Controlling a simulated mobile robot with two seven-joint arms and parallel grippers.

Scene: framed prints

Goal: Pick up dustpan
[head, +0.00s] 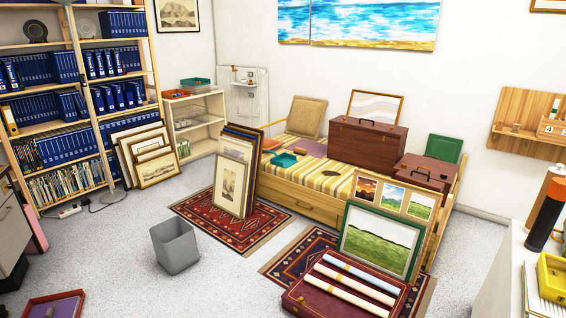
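I cannot make out a dustpan with certainty. A small teal, shallow, tray-like item (284,159) lies on the striped daybed (325,179) in the head view, and it may be the dustpan; it is too small to tell. Another flat, dark red, shallow tray (38,308) lies on the floor at the bottom left, partly cut off, with small things in it. Neither of my grippers shows in the head view.
A grey bin (175,246) stands on the floor. Framed prints (233,182) lean against the daybed's left end. A maroon case (310,299) with rolled tubes lies on a rug at the front. A white desk (500,268) is at right. Carpet around the bin is clear.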

